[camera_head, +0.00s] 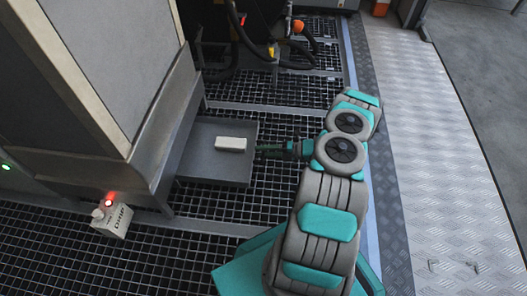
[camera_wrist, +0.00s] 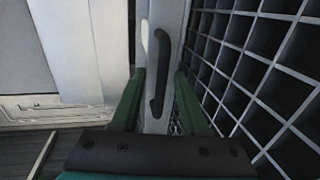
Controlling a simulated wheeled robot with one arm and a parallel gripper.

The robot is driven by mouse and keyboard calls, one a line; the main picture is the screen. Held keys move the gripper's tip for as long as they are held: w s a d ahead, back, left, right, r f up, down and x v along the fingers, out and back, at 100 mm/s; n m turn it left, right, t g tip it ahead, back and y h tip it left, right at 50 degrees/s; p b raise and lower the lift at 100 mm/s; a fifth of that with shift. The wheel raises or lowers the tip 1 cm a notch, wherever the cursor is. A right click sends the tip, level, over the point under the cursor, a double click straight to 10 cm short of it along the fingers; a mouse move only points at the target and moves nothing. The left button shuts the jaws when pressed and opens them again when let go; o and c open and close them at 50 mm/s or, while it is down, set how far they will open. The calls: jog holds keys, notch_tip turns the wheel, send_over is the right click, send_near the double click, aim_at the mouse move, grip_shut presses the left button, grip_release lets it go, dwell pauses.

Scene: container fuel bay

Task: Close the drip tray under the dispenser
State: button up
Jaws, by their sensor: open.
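The grey drip tray (camera_head: 215,174) sticks out from under the dispenser (camera_head: 125,80), above the grated floor. A white block (camera_head: 231,144) lies in it. My gripper (camera_head: 259,149) is at the tray's right-hand outer edge in the head view. In the wrist view my gripper (camera_wrist: 159,78) is open, with its green fingers on either side of a dark upright handle (camera_wrist: 159,75) on the tray's front. I cannot tell whether either finger touches the handle. The tray's inner end is hidden under the dispenser.
A small white box (camera_head: 113,218) marked DRIP with a lit red lamp stands by the dispenser's lower corner. Black hoses (camera_head: 285,62) hang behind the tray. Bright tread plate (camera_head: 425,130) lies to the right, clear of objects nearby.

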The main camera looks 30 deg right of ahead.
jog(key=shift+c, duration=0.4)
grip_shut()
jog(key=shift+r, duration=0.1)
dwell(0.9)
